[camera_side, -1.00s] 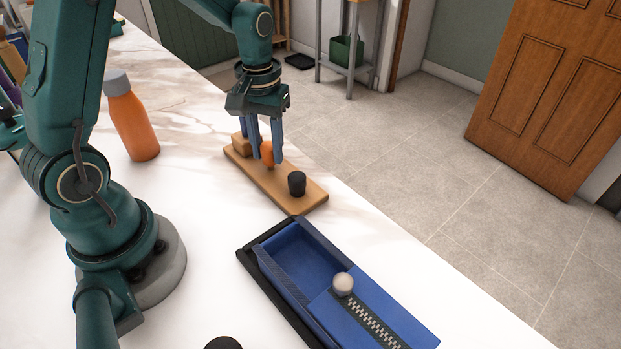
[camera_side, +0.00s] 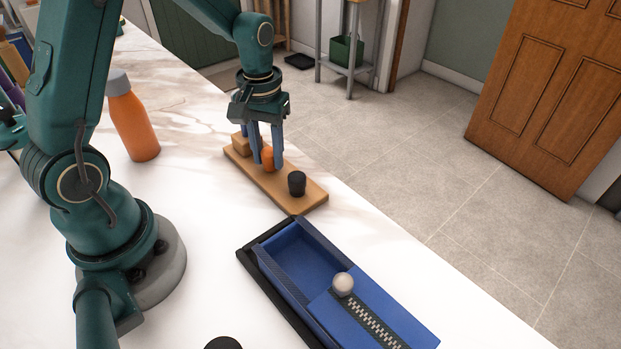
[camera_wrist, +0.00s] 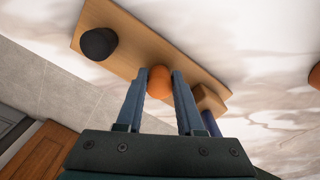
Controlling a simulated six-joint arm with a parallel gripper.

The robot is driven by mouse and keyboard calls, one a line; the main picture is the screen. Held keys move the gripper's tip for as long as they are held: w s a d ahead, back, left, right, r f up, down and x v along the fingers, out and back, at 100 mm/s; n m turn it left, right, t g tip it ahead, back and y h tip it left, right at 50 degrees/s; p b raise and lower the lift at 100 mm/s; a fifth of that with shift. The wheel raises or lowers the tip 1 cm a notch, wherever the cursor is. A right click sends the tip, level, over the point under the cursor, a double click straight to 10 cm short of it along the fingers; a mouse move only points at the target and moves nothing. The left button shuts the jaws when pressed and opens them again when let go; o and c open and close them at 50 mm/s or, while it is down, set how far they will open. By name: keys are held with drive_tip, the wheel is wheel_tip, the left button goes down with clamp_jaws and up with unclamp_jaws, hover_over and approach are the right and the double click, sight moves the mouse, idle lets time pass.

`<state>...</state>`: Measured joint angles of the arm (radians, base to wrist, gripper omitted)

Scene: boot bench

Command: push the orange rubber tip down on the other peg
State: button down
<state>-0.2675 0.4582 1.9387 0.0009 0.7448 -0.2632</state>
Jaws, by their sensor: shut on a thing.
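The orange rubber tip (camera_side: 268,160) is between the fingers of my gripper (camera_side: 267,163), over the middle of a wooden board (camera_side: 308,196). In the wrist view the orange tip (camera_wrist: 159,82) shows between the two blue fingertips (camera_wrist: 160,80), which are shut on it. The tip is low, close to the board. Whether it sits on a peg is hidden by the tip and fingers. A black tip (camera_side: 297,183) stands upright at the board's near end, apart from my gripper; it also shows in the wrist view (camera_wrist: 98,44).
A wooden block (camera_side: 240,144) sits at the board's far end. A blue tray (camera_side: 305,262) with a pale ball knob (camera_side: 343,283) lies in front. An orange bottle (camera_side: 131,122) stands to the left. The bench edge runs just right of the board.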

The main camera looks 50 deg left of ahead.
drive_tip(key=shift+f, duration=0.2)
idle(0.7)
unclamp_jaws()
drive_tip(key=shift+r, duration=0.15)
drive_tip(key=shift+r, duration=3.35)
drive_tip(key=shift+r, duration=0.1)
drive_tip(key=s+d+r+m+t, duration=0.3)
drive_tip(key=s+d+r+t, duration=0.15)
drive_tip(key=r, duration=0.35)
drive_tip(key=s+d+f+m+t, duration=0.1)
drive_tip(key=s+d+f+m, duration=0.1)
drive_tip(key=s, duration=0.4)
drive_tip(key=shift+s+d+m, duration=0.4)
drive_tip(key=shift+m, duration=0.1)
